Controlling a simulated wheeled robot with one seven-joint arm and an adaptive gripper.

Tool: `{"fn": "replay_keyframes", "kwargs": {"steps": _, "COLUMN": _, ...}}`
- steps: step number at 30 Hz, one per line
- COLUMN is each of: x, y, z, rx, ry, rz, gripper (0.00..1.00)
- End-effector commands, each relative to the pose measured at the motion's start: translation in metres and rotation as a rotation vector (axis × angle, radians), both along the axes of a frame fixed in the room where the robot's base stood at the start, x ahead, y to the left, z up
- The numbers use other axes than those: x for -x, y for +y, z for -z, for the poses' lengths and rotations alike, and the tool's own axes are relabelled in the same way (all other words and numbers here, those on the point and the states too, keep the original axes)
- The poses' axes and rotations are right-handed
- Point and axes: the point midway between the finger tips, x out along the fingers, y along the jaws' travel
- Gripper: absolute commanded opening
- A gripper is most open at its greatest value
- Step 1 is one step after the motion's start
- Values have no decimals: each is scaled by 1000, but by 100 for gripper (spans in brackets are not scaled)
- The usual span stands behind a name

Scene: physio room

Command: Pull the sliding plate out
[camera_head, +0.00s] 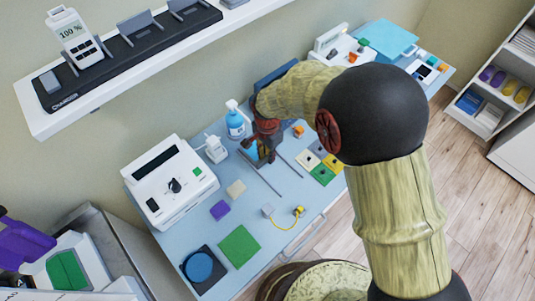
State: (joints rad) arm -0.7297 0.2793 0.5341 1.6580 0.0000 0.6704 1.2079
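My gripper (267,150) is dark red and black and points down over the light blue tabletop (205,235). It is near the middle of the table, between the blue spray bottle and the small coloured tiles. Thin grey rails (263,175) run along the tabletop beside and below it. A small blue and orange patch shows at the fingers, but I cannot tell whether they touch it. The sliding plate cannot be told apart clearly; the gripper and arm hide much of this spot. The finger gap is too small to read.
A white console (170,180) and a blue spray bottle (236,122) stand at the back. Green, yellow and black tiles (322,174) lie right of the rails. A yellow cable (290,222), a green square (239,246) and a blue disc (198,267) lie nearer the front. A shelf (150,75) overhangs upper left.

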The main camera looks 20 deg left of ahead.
Motion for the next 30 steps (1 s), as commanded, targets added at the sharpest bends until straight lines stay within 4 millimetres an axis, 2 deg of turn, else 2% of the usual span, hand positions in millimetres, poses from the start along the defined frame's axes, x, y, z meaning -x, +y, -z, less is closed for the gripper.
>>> {"fn": "replay_keyframes", "kwargs": {"steps": 9, "x": 0, "y": 0, "z": 0, "rx": 0, "ry": 0, "rz": 0, "gripper": 0}}
{"fn": "replay_keyframes", "kwargs": {"steps": 30, "x": 0, "y": -1, "z": -1, "rx": 0, "ry": 0, "rz": 0, "gripper": 0}}
